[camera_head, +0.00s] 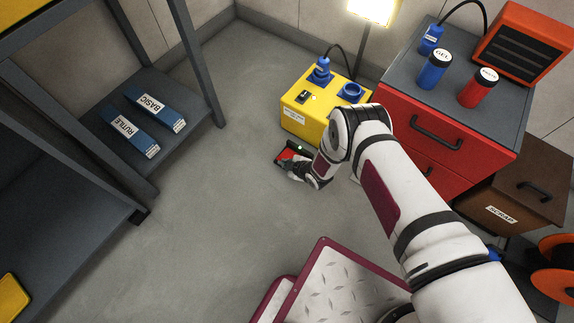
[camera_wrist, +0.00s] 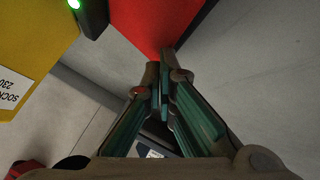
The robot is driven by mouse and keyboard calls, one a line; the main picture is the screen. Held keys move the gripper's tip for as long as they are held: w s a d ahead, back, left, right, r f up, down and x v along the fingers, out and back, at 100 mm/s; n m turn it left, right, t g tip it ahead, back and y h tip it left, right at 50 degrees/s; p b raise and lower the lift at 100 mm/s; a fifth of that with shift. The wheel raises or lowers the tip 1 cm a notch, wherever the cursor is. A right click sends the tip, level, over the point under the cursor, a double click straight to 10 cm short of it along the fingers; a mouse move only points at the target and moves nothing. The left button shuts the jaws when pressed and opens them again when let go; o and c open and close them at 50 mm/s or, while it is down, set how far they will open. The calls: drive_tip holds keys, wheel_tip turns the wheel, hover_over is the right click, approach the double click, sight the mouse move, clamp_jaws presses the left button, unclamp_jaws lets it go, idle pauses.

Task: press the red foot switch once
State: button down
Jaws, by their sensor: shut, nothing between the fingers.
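The red foot switch (camera_head: 285,155) lies on the floor in front of the yellow socket box (camera_head: 303,126). It has a red top and a black edge with a lit green lamp. In the wrist view its red top (camera_wrist: 155,22) fills the upper middle, beside the black part with the green lamp. My gripper (camera_head: 293,169) is right at the switch and partly covers it in the head view. In the wrist view my gripper (camera_wrist: 162,72) is shut and empty, its fingertips overlapping the edge of the red top. I cannot tell whether they touch it.
A red drawer cabinet (camera_head: 405,125) with bottles on top and a brown scrap bin (camera_head: 515,193) stand at the right. A dark shelf rack (camera_head: 110,170) stands at the left. A tread-plate platform (camera_head: 340,285) is at the front. The floor between is clear.

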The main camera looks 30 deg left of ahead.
drive_tip(key=shift+f, duration=0.65)
idle(0.9)
drive_tip(key=shift+r+p, duration=0.95)
drive_tip(key=shift+r, duration=0.25)
drive_tip(key=shift+r, duration=0.15)
wheel_tip(320, 180, up, 5)
drive_tip(key=p, duration=0.3)
drive_tip(key=shift+w+p, duration=0.15)
drive_tip(key=shift+p, duration=0.15)
idle(0.3)
